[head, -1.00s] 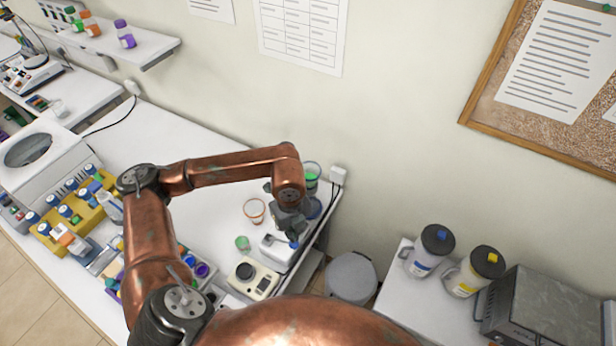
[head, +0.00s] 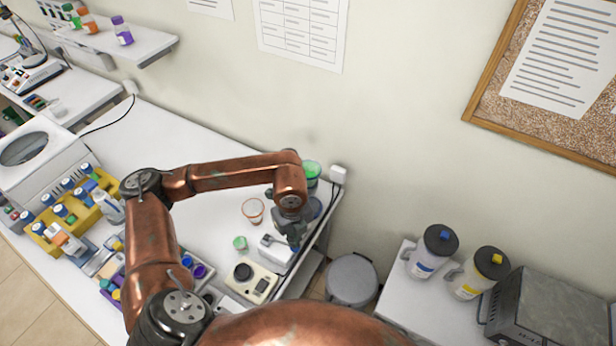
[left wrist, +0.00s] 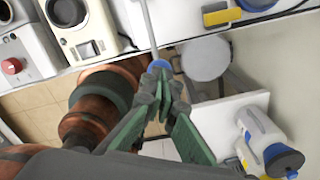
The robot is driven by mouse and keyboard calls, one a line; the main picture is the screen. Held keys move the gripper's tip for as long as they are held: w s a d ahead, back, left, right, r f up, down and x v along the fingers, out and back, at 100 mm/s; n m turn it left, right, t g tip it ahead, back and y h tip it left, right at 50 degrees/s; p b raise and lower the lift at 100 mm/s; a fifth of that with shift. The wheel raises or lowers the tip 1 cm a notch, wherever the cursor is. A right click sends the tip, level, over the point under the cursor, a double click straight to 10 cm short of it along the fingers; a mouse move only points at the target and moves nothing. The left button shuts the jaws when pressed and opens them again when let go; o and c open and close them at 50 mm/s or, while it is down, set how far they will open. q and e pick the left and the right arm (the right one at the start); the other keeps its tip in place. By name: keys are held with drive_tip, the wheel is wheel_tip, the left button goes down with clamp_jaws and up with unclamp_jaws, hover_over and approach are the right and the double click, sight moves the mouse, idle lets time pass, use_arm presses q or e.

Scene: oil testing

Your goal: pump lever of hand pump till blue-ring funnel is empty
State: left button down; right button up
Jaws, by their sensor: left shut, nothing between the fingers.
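The white box-shaped hand pump (head: 275,250) stands near the right end of the bench in the head view. In the left wrist view its lever (left wrist: 149,28) is a thin grey rod ending in a blue knob (left wrist: 161,66). My left gripper (head: 292,242) is over the lever end in the head view and hides the knob. In the left wrist view the shut fingertips (left wrist: 160,76) are right at the knob; I cannot tell whether they touch it. A blue-ringed vessel (head: 315,208) sits behind my wrist, mostly hidden, so its contents cannot be seen. My right gripper is out of view.
A clear cup with green contents (head: 312,171), an orange-rimmed cup (head: 253,211) and a small green cup (head: 240,243) stand nearby. A cream device (head: 251,282) is in front. A grey bin (head: 352,279) stands beyond the bench's right edge.

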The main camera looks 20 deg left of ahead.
use_arm(q)
drive_tip(key=shift+f, duration=0.25)
drive_tip(key=shift+d+f+b, duration=0.35)
drive_tip(key=shift+f+b, duration=0.3)
drive_tip(key=shift+f, duration=0.1)
drive_tip(key=shift+d+f+b, duration=0.2)
drive_tip(key=shift+f+b, duration=0.4)
drive_tip(key=shift+f, duration=0.15)
drive_tip(key=shift+s+f, duration=0.1)
